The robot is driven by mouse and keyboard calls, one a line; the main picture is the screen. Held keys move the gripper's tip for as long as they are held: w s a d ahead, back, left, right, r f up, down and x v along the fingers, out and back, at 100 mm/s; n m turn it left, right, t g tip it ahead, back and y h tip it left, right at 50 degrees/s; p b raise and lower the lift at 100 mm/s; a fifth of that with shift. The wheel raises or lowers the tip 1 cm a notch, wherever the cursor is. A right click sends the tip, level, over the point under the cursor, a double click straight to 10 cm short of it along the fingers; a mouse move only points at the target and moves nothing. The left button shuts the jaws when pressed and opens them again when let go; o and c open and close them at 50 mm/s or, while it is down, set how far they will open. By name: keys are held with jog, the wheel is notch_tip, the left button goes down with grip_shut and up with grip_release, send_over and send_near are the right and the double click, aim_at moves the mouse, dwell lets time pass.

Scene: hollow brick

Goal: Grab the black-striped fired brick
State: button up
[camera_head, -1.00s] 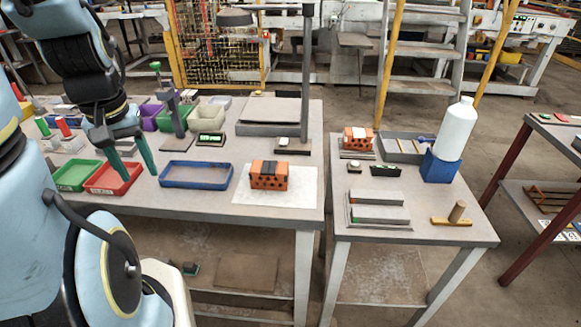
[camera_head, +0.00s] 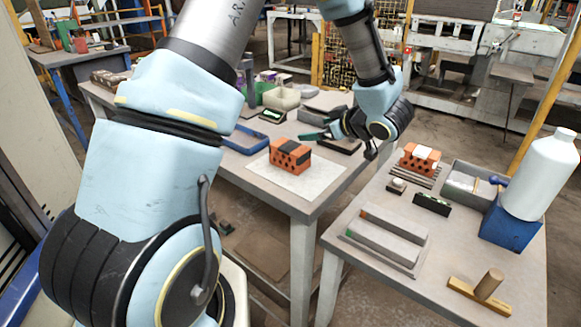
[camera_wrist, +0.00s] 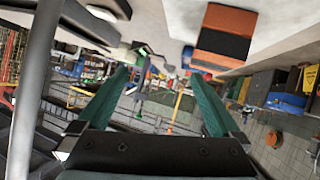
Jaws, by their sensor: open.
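The black-striped fired brick (camera_head: 290,156) is orange with round holes in its side and a black band across its top. It lies on a white sheet (camera_head: 268,176) on the left table. My gripper (camera_head: 318,136) is in the air just behind and right of the brick, not touching it. In the wrist view, the green fingers of my gripper (camera_wrist: 160,95) are spread apart with nothing between them. The striped brick also shows in the wrist view (camera_wrist: 224,38), at the top right, outside the fingers.
A second orange brick with a white band (camera_head: 420,158) lies on the right table. Near it are a grey tray (camera_head: 460,190), a white bottle (camera_head: 541,175) on a blue block (camera_head: 505,228), and grey bars (camera_head: 385,238). A blue tray (camera_head: 245,140) is left of the striped brick.

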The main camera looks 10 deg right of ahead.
aim_at(290, 150)
jog(key=s+y, duration=0.1)
jog(key=s, duration=0.1)
jog(key=s+f+y, duration=0.1)
jog(key=s, duration=0.1)
jog(key=s+f+n+g+y+b, duration=0.1)
jog(key=s, duration=0.1)
jog(key=shift+s+a+f, duration=0.15)
jog(key=shift+s+a+y, duration=0.2)
jog(key=shift+y, duration=0.3)
jog(key=shift+g, duration=0.3)
jog(key=p+x, duration=0.1)
jog(key=x, duration=0.3)
jog(key=p+x, duration=0.2)
jog(key=x, duration=0.3)
jog(key=shift+a, duration=0.2)
jog(key=shift+w+a+f, duration=0.1)
jog(key=shift+w+a, duration=0.25)
jog(key=shift+w, duration=0.05)
jog(key=shift+c, duration=0.4)
grip_shut()
